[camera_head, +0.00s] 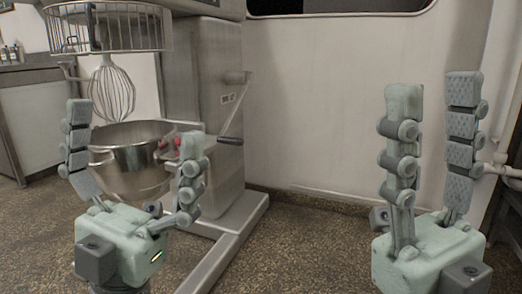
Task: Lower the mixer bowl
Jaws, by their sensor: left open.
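The steel mixer bowl (128,160) sits low on the mixer, held at its rim by a bracket with red knobs (172,143). The wire whisk (112,92) hangs above it, with its lower end near the bowl's rim. A crank lever (233,110) with a dark grip sticks out from the side of the mixer column (208,85). My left gripper (134,128) is open and points up in front of the bowl. Its fingers overlap the bowl in the picture, and I cannot tell if they touch it. My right gripper (434,93) is open and empty, well right of the lever.
The wire guard (105,32) surrounds the mixer head at the top left. The mixer's foot (232,232) runs along the speckled floor. A pale wall (330,105) stands behind. A counter (40,115) is at far left, and pipes (503,165) at far right.

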